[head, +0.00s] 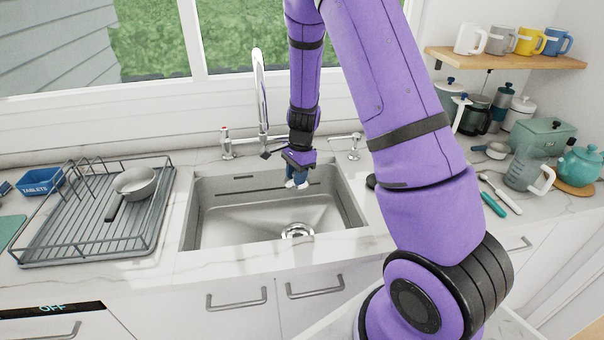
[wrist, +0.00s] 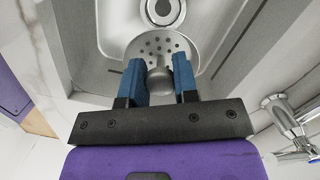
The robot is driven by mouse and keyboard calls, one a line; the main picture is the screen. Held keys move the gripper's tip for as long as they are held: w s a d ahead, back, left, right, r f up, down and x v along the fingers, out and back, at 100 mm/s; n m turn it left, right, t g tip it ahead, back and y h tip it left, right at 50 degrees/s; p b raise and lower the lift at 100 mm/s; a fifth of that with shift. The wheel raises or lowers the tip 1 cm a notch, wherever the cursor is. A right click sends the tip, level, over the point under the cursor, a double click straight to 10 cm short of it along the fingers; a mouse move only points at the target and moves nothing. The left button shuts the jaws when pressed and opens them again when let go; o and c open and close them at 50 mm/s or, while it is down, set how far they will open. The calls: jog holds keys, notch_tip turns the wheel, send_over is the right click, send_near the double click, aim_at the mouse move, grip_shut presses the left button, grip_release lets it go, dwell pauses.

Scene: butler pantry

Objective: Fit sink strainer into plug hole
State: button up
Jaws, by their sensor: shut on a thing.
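The strainer is held in the air, apart from the plug hole (head: 298,231), a bright ring in the basin floor nearer the front. In the wrist view the plug hole (wrist: 163,10) shows just beyond the strainer's rim. The strainer is hard to make out in the head view.
A tall tap (head: 262,90) and two side handles stand behind the basin. A dish rack (head: 100,225) with a saucepan (head: 137,183) is on the left. A jug (head: 522,172) and teal teapot (head: 580,163) are on the right counter. The basin holds no other objects.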

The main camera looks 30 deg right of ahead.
jog(key=shift+f, duration=11.75)
jog(key=o, duration=0.6)
jog(key=shift+r, duration=0.7)
jog(key=shift+r, duration=1.9)
jog(key=o, duration=0.5)
